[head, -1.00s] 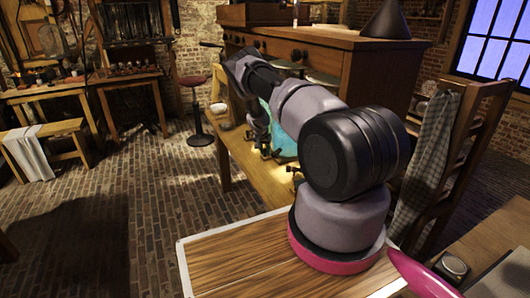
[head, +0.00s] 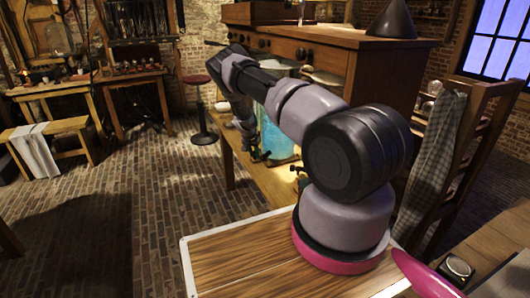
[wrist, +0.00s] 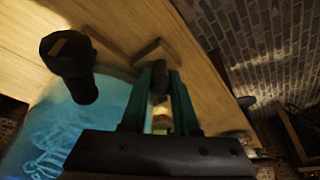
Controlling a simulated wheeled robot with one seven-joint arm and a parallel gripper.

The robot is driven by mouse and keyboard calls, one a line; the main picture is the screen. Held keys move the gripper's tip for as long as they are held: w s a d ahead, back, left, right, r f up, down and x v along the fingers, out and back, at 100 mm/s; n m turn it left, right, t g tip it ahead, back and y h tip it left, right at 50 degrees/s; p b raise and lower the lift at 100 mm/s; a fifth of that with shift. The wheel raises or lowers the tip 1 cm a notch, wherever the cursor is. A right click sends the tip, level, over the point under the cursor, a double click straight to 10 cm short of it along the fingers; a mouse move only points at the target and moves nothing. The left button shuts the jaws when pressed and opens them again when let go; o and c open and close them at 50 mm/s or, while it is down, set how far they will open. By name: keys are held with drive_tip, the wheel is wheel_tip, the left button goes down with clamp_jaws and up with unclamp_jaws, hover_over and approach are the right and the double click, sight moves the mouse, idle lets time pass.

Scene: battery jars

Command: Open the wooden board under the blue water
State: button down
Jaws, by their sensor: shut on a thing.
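A glass jar of blue water (head: 278,134) stands on the long wooden bench, partly behind my arm. In the wrist view the blue water (wrist: 75,125) glows at the lower left. My gripper (wrist: 160,78) has its two teal fingers closed around a small dark brown piece (wrist: 158,86), just right of the jar. Most of that piece is hidden between the fingers. A dark, round-ended fitting (wrist: 70,60) sticks out by the jar, left of the fingers. In the head view my gripper is small and dark at the jar's left side. I cannot clearly make out a separate board under the water.
The wooden bench (head: 232,148) runs below the jar, with a tall wooden cabinet (head: 375,70) behind it. A chair with a checked cloth (head: 437,150) stands to the right. A stool (head: 199,105) stands to the left. The brick floor (head: 150,220) left of the bench is clear.

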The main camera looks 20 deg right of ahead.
drive_tip(key=a, duration=1.7)
drive_tip(key=shift+s+a, duration=0.2)
drive_tip(key=shift+s, duration=0.1)
drive_tip(key=c, duration=0.7)
unclamp_jaws()
drive_tip(key=shift+r, duration=0.1)
drive_tip(key=v, duration=1)
drive_tip(key=shift+s+r, duration=0.2)
drive_tip(key=shift+r, duration=0.05)
drive_tip(key=shift+r, duration=0.1)
